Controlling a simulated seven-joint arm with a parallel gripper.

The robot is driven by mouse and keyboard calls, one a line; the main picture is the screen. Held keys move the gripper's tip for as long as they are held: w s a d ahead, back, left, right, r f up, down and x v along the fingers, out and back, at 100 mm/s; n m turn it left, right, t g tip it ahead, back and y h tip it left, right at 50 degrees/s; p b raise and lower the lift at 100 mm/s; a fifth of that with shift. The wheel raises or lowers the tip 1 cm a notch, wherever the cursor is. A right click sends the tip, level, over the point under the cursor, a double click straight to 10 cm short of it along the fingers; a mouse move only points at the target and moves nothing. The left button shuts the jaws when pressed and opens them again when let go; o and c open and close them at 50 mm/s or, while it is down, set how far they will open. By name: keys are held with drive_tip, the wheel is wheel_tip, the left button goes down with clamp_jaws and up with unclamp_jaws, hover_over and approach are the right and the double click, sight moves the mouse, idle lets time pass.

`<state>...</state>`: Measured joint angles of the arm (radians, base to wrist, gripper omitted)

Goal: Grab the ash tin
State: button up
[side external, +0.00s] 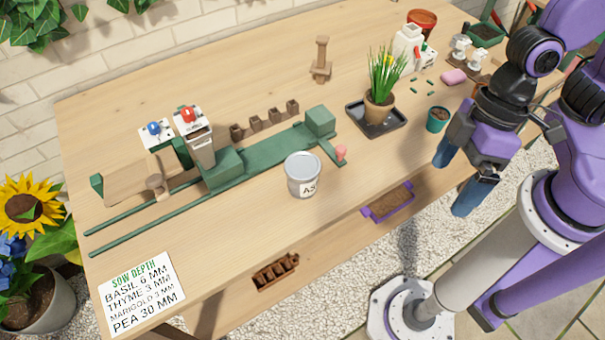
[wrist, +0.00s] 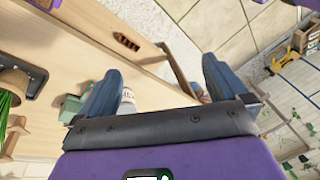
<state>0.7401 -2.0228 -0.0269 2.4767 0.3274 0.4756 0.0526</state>
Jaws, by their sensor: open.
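The ash tin (side external: 303,178) is a pale grey round can with a light lid and a white label reading "AS". It stands upright on the wooden table near the front edge, left of my gripper. In the wrist view a bit of a pale can with a label, apparently the tin (wrist: 127,97), shows beside the left finger, which partly hides it. My gripper (side external: 456,175) has blue fingers spread apart with nothing between them. It hangs near the table's front edge, well apart from the tin; the fingers also show in the wrist view (wrist: 162,78).
A green machine (side external: 265,152) on rails lies behind the tin, with a pink-knobbed lever (side external: 341,153) close to its right. A potted plant (side external: 379,105) on a black tray and a teal pot (side external: 437,119) stand farther right. A purple-ended tray (side external: 388,204) sits at the front edge.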

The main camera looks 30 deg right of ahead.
drive_tip(key=a+f+m+y, duration=0.1)
drive_tip(key=a+f+m, duration=0.1)
drive_tip(key=a+f, duration=0.3)
drive_tip(key=m+t, duration=0.5)
drive_tip(key=t, duration=0.9)
approach(303, 176)
drive_tip(key=s+d+f, duration=0.1)
drive_tip(key=s+d, duration=0.3)
drive_tip(key=x, duration=1.7)
drive_tip(key=shift+a+f, duration=0.3)
drive_tip(key=c, duration=1.2)
